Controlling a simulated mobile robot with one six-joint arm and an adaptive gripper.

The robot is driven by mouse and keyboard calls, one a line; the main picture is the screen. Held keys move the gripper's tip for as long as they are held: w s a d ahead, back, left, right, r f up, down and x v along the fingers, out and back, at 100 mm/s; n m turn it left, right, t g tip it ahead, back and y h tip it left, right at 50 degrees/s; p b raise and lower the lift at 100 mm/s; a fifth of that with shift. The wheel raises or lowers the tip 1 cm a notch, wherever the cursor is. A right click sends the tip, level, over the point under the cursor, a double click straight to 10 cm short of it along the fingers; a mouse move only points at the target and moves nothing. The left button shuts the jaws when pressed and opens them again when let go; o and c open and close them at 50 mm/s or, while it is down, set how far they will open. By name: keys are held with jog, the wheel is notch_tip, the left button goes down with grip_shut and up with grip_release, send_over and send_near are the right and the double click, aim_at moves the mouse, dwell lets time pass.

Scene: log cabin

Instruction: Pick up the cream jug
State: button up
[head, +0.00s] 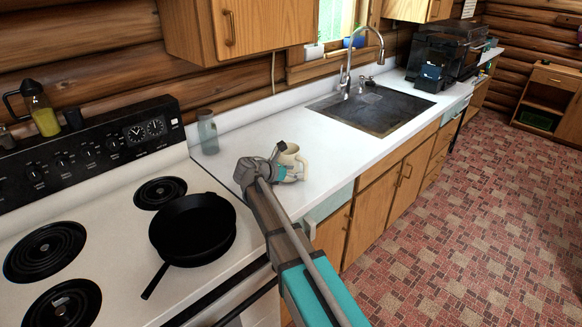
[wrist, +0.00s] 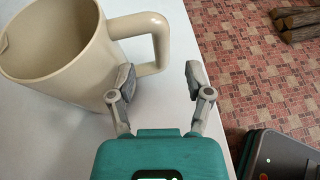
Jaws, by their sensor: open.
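The cream jug (head: 291,157) stands upright on the white countertop, just beyond my gripper in the head view, which partly covers it. In the wrist view the jug (wrist: 62,62) fills the upper left, with its handle pointing right. My gripper (wrist: 158,80) is open, with its two fingers apart near the handle. The left finger overlaps the jug's side below the handle in the picture, and the handle's outer curve lies between the fingers. I cannot tell whether the left finger touches the jug. In the head view my gripper (head: 284,172) is small and partly hidden.
A black skillet (head: 193,229) sits on the stove to the left. A grey-blue glass (head: 208,132) stands at the back of the counter (head: 335,150). The sink (head: 372,108) lies farther right. The counter between jug and sink is clear. The brick-patterned floor drops away at right.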

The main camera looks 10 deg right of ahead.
aim_at(305, 178)
jog(key=shift+b+x, duration=0.95)
jog(key=shift+x, duration=1.65)
grip_shut()
